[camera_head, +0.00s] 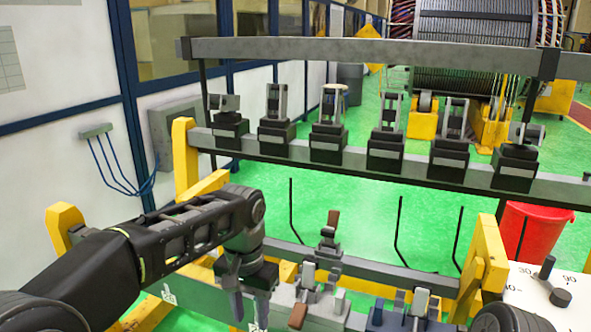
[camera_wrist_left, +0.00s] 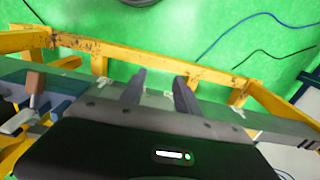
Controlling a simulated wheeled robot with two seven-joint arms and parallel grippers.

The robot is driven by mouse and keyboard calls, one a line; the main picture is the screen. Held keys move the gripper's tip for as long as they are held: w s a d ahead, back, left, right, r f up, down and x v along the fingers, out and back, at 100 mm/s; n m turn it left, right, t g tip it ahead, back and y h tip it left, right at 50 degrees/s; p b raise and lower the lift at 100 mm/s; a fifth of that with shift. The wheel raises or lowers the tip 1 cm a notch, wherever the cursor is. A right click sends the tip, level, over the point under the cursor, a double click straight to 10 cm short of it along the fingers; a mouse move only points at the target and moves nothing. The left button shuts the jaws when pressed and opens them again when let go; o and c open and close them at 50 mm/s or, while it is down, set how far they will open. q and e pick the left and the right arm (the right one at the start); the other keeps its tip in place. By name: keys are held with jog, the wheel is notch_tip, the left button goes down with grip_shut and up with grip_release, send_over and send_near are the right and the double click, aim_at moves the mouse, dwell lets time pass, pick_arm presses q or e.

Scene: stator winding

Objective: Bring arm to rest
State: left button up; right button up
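My left arm reaches in from the left in the head view. My left gripper (camera_head: 249,302) points down near the lower middle, beside the grey clamp fixtures (camera_head: 320,295) on the near beam. Its two fingers are apart with nothing visible between them. In the left wrist view the same gripper (camera_wrist_left: 158,92) shows two separated dark fingers over the grey beam and yellow frame (camera_wrist_left: 140,60). My right gripper is not visible; only a dark rounded part shows at the lower right edge of the head view.
A rear beam (camera_head: 400,170) carries several black clamp blocks. A grey bar (camera_head: 380,52) spans above it. A red bin (camera_head: 535,228) stands at the right, behind a white dial panel (camera_head: 530,285). Green floor (camera_head: 370,225) is open between the beams. A large wound stator stands at the back.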

pick_arm(q)
jog(key=s+d+f+n+h, duration=0.1)
jog(key=s+f, duration=0.1)
jog(key=f, duration=1)
jog(key=s+d+f+h, duration=0.1)
jog(key=s+f+h, duration=0.1)
jog(key=f, duration=1.1)
jog(key=s+f+n, duration=0.2)
jog(key=s+f, duration=0.5)
jog(key=s, duration=0.2)
jog(key=s+f+n+h, duration=0.1)
jog(key=s+f+n, duration=0.2)
jog(key=s+f, duration=0.4)
jog(key=s, duration=0.3)
jog(key=shift+s+a+f+t, duration=0.25)
jog(key=shift+t, duration=0.05)
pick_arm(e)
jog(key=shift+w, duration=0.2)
